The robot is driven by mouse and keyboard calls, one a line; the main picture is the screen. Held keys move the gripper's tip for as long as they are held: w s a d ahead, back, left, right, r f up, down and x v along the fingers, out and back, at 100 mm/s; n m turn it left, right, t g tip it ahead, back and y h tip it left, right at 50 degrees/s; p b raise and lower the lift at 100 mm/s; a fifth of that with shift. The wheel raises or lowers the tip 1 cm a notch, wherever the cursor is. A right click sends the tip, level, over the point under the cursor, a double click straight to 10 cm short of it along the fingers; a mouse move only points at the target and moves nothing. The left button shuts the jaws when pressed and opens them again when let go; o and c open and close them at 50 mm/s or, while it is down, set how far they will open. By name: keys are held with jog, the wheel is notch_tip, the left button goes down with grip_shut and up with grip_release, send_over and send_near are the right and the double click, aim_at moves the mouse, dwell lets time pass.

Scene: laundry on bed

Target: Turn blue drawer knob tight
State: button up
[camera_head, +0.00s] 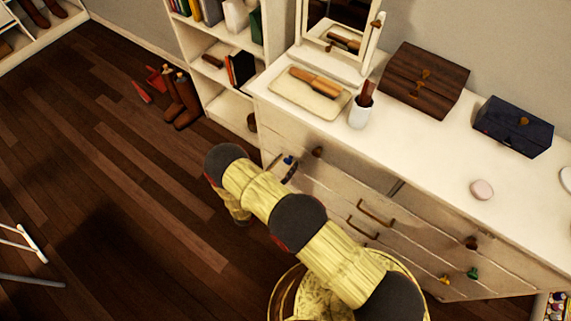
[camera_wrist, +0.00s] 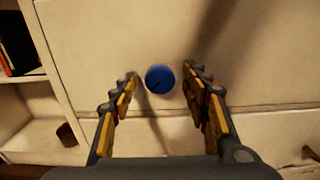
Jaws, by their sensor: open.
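The round blue knob (camera_wrist: 159,79) sits on the white drawer front in the wrist view, with a dark line or mark on its face. It also shows small in the head view (camera_head: 289,160), at the left end of the dresser. My gripper (camera_wrist: 160,75) is open, with one finger left of the knob and one right of it, and gaps show on both sides. From this view I cannot tell how far the fingertips are from the drawer front. In the head view my arm hides much of the gripper.
The white dresser (camera_head: 405,150) has other knobs: a brown one (camera_head: 318,152), a green one (camera_head: 473,273) and a yellow one (camera_head: 445,280). A metal drawer handle (camera_head: 376,212) sticks out near my arm. A shelf (camera_head: 232,100) with books and brown boots (camera_head: 180,100) stand left.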

jog(key=shift+c, duration=1)
jog(key=c, duration=1)
jog(key=shift+o, duration=0.2)
jog(key=shift+m, duration=0.3)
